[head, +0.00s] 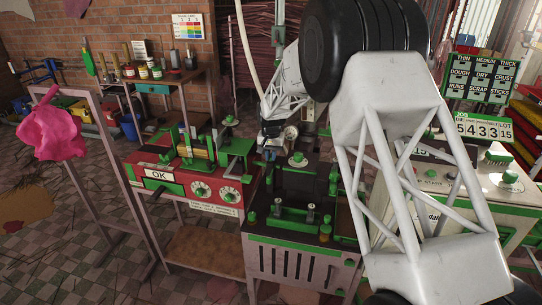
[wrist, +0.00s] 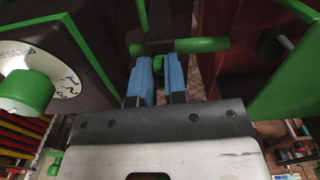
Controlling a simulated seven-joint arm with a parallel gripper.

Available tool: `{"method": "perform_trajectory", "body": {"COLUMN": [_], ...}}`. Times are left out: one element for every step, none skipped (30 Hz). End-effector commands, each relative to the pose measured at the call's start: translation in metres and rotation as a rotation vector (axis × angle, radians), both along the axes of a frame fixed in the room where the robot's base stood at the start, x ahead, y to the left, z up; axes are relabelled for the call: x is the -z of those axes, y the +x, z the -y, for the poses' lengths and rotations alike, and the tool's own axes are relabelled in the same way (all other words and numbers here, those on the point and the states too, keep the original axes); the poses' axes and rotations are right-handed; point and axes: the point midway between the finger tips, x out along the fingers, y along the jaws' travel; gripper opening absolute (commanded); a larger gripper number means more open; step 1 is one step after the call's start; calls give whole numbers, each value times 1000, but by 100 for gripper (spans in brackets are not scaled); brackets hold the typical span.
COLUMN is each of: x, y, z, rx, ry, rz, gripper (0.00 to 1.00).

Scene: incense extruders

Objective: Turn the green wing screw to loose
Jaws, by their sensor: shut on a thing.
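My gripper (wrist: 158,78) shows two blue finger pads in the wrist view, close together with a narrow gap. They are shut on the green wing screw (wrist: 205,45), whose bar lies across the fingertips and sticks out to both sides. The part between the pads is mostly hidden. In the head view my gripper (head: 268,152) is small, over the machine with the dark bed in the middle. The wing screw cannot be made out clearly there.
A dark panel with a white dial and green knob (wrist: 27,92) stands close on the left in the wrist view; a dark red panel (wrist: 245,40) is on the right. The red machine with an OK sign (head: 158,176) stands left of the middle machine (head: 300,262) in the head view.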

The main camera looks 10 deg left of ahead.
Motion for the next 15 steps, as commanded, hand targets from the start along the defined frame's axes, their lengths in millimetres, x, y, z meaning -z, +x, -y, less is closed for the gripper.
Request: {"method": "perform_trajectory", "body": {"x": [0,0,0,0,0,0,0,0,-1,-1,-1,-1,-1,-1,-1], "y": [0,0,0,0,0,0,0,0,0,0,0,0,0,0,0], "z": [0,0,0,0,0,0,1,1,1,1,1,1,1,1,1], "rx": [-7,-14,-26,-38,-52,-70,-84,-96,-112,-120,-127,-133,-135,-135,-135], "ry": [0,0,0,0,0,0,0,0,0,0,0,0,0,0,0], "rz": [0,0,0,0,0,0,0,0,0,0,0,1,0,0,0], "gripper": [0,0,0,0,0,0,0,0,0,0,0,0,0,0,0]}}
